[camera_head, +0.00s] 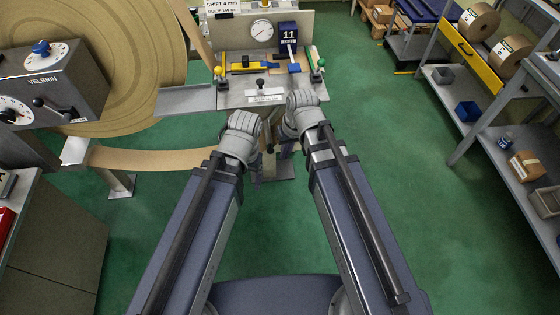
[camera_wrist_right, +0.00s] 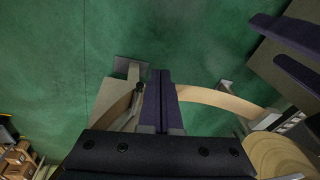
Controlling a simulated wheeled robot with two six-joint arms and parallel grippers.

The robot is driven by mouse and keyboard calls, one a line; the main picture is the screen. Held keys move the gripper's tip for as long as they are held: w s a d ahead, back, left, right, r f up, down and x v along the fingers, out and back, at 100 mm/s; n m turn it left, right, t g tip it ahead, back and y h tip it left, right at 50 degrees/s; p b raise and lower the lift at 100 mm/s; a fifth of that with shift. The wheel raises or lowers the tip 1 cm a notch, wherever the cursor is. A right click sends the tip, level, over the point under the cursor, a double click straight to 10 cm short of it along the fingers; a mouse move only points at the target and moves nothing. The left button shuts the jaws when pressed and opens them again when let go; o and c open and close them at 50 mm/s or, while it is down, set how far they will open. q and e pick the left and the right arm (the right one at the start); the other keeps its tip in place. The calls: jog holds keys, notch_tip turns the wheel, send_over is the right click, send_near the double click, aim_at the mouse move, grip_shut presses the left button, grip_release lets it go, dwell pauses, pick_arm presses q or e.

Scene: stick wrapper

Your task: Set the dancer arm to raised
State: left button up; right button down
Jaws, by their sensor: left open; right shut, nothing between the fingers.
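The brown paper web (camera_head: 150,158) runs from the large roll towards the post below the small panel (camera_head: 230,101); it also shows in the right wrist view (camera_wrist_right: 215,98). A black knob (camera_wrist_right: 138,87) by a grey bar and the web may belong to the dancer arm; I cannot tell its position surely. My right gripper (camera_head: 287,150) is shut and empty below the panel; its fingers (camera_wrist_right: 158,98) point beside the knob, contact unclear. My left gripper (camera_head: 257,180) is open, pointing down left of it; its parted fingers (camera_wrist_right: 278,45) show at upper right in the wrist view.
The large brown roll (camera_head: 125,60) and a grey control box (camera_head: 50,85) with knobs stand at the left. The panel holds a dial gauge (camera_head: 262,30), a yellow tool (camera_head: 248,67) and a blue lever (camera_head: 293,67). Shelving (camera_head: 515,150) stands right; green floor between is clear.

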jog(key=w+d+f+m+t+y+b, duration=0.1)
jog(key=w+d+f+b, duration=0.3)
jog(key=w+f+b, duration=0.4)
jog(key=w+d+f+m+t+y+b, duration=0.1)
jog(key=w+d+f+t+y+b, duration=0.1)
jog(key=w+f+b, duration=0.6)
jog(key=shift+d+f+m+t+y+b, duration=0.35)
jog(key=shift+d+f+t+b, duration=0.8)
jog(key=shift+f+b, duration=1.9)
jog(key=shift+w+d+r+g+b, duration=0.1)
jog(key=shift+d+r+g+b, duration=0.15)
jog(key=shift+r+b, duration=0.4)
jog(key=w+a+f+b, duration=0.5)
jog(key=a+f+b, duration=0.2)
jog(key=a, duration=0.1)
jog(key=shift+a, duration=0.25)
